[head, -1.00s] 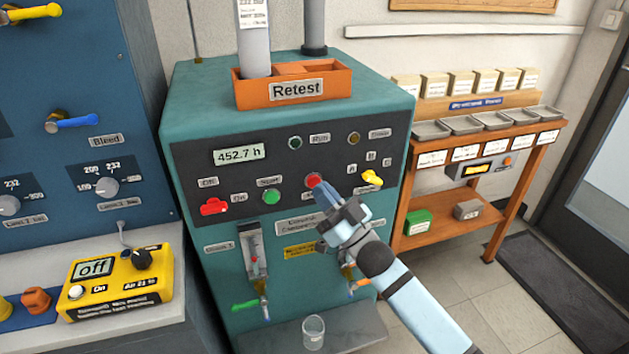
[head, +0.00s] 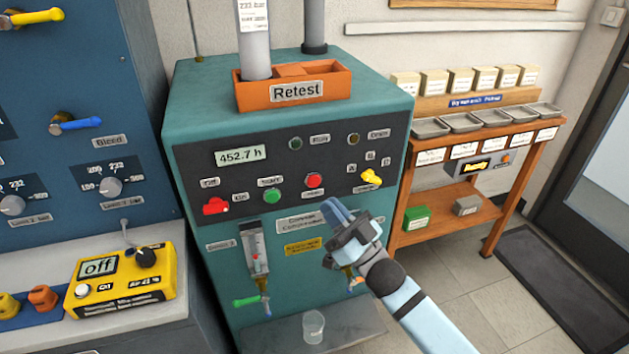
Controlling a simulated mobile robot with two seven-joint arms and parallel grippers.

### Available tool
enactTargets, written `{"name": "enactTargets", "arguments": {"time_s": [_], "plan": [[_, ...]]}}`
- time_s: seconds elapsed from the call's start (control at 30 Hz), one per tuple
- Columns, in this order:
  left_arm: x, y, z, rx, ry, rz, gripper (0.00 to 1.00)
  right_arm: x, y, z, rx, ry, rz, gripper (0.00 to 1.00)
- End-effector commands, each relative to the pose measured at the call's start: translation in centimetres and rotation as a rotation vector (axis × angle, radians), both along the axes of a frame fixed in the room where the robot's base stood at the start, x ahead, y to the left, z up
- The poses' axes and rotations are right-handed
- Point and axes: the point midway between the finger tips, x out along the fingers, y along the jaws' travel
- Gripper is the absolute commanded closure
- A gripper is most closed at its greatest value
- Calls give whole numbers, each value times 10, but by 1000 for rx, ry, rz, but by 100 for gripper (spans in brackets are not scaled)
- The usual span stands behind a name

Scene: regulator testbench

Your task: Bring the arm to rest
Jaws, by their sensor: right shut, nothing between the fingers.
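My right arm (head: 422,308) reaches in from the lower right. My right gripper (head: 338,213) is shut and empty. It stands in front of the teal compressor cabinet (head: 225,300), below the red button (head: 314,180) and apart from it in the picture. The arm hides part of the cabinet's lower right front, including most of the right-hand gauge and valve. My left gripper is not in view.
A clear cup (head: 313,326) stands on the shelf (head: 350,330) below the gripper. A yellow selector (head: 371,177) and green button (head: 271,196) sit on the panel. A wooden table (head: 480,190) with trays stands right. Floor (head: 470,275) between table and arm is clear.

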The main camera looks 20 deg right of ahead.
Motion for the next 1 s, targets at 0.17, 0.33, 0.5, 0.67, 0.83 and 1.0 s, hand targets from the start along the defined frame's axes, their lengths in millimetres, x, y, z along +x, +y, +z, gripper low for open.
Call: {"name": "enactTargets", "arguments": {"time_s": [0.17,0.33,0.5,0.67,0.83,1.0], "plan": [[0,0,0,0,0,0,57,0,0,0,0,0,0,100],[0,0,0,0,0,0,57,0,0,0,0,0,0,100],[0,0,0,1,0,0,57,-9,0,-21,-13,76,-35,100],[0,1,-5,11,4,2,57,-46,-1,-88,-87,345,-144,100],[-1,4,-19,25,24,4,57,-105,-4,-157,-209,656,-220,100],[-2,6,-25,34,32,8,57,-161,-5,-201,-318,883,-235,100]]}}
